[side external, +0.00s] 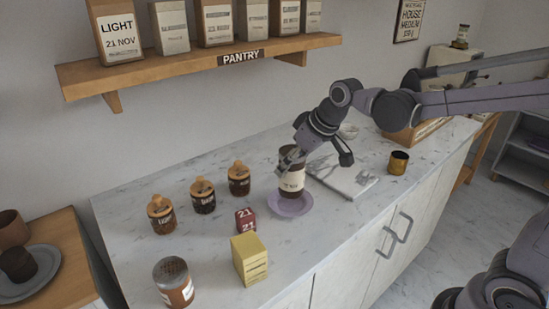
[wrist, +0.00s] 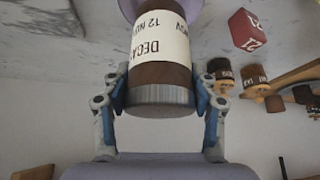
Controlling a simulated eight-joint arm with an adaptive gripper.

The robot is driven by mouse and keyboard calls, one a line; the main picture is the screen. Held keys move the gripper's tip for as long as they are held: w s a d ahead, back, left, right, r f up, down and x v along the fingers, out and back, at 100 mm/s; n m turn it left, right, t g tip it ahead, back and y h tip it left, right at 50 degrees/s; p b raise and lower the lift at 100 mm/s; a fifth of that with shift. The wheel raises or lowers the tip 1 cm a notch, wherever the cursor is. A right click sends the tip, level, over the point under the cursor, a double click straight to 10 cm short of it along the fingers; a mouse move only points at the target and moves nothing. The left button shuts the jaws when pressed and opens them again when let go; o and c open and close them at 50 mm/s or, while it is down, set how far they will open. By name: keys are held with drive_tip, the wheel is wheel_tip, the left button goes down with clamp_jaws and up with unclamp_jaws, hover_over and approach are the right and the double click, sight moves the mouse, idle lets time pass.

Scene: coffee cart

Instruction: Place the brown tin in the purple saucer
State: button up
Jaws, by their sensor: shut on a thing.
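The brown tin (side external: 291,182), with a cream label, stands roughly upright over the purple saucer (side external: 290,210) on the marble counter. My gripper (side external: 291,158) is shut on the tin's upper part. In the wrist view, the tin (wrist: 160,72) sits between my two blue-padded fingers (wrist: 160,88), with its grey end toward the camera. A strip of the purple saucer (wrist: 128,8) shows behind the tin's far end. The tin's base is within the saucer's outline; I cannot tell whether it touches the saucer.
A red cube (side external: 245,221) and a yellow box (side external: 249,258) stand in front-left of the saucer. Several lidded jars (side external: 203,197) stand left. A pantry shelf (side external: 200,66) hangs above.

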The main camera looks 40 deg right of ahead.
sight(292, 176)
drive_tip(key=shift+f, duration=2.05)
drive_tip(key=shift+f, duration=0.15)
drive_tip(key=o, duration=1.4)
drive_tip(key=v, duration=1.2)
drive_tip(key=s+d+f, duration=0.1)
drive_tip(key=s+f, duration=0.2)
drive_tip(key=s+d+f+m+t, duration=0.1)
drive_tip(key=s+f, duration=0.2)
drive_tip(key=s, duration=0.1)
drive_tip(key=s+f+m+h, duration=0.1)
drive_tip(key=s+f, duration=0.1)
drive_tip(key=s, duration=0.2)
drive_tip(key=shift+d+f, duration=0.4)
drive_tip(key=shift+w, duration=0.1)
